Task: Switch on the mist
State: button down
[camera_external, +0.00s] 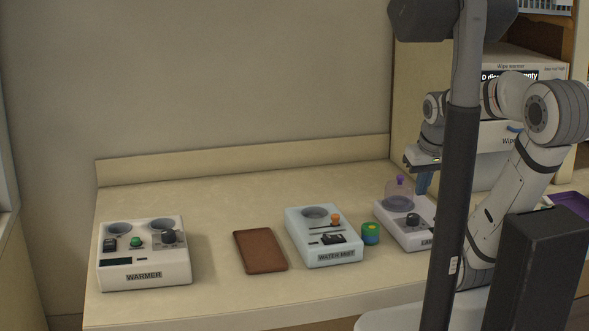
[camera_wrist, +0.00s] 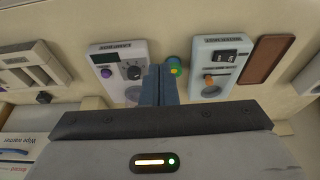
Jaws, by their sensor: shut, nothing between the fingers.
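The water mist unit (camera_external: 308,249) is a pale box labelled "WATER MIST" on the counter. It has a round well at the back, an orange knob (camera_external: 335,218) and a black switch (camera_external: 333,238) at the front. The unit shows upside down in the wrist view (camera_wrist: 205,92), with its orange knob (camera_wrist: 209,79) and black switch (camera_wrist: 228,56); the switch's position is too small to tell. My gripper (camera_external: 423,187) is shut and empty, above and right of the unit, near the neighbouring device. Its blue fingers (camera_wrist: 160,74) show together in the wrist view.
A device with a clear, purple-knobbed cover (camera_external: 400,193) stands right of the mist unit, partly behind my column. A green, yellow and blue cylinder (camera_external: 371,233) sits between them. A brown pad (camera_external: 260,251) and the warmer (camera_external: 145,270) lie left. A wipe warmer (camera_external: 515,60) stands back right.

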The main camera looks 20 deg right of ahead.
jog(key=w+a+g+y+b, duration=0.1)
jog(key=w+a+g+b, duration=0.1)
jog(key=w+a, duration=0.55)
jog(key=g, duration=0.1)
send_over(327, 236)
jog(key=d, duration=0.3)
jog(key=shift+a+f+y+b, duration=0.3)
jog(key=shift+f+y, duration=0.1)
jog(key=shift+f, duration=0.3)
jog(key=f, duration=0.4)
jog(key=a+f+p, duration=0.1)
jog(key=f, duration=0.3)
jog(key=a+f, duration=0.1)
jog(key=f, duration=0.4)
jog(key=shift+f+p, duration=0.1)
jog(key=shift+p, duration=0.25)
jog(key=shift+f, duration=0.35)
jog(key=shift+a+f+b, duration=0.1)
jog(key=shift+f+b, duration=0.2)
jog(key=shift+b, duration=0.05)
jog(key=shift+s+r, duration=0.1)
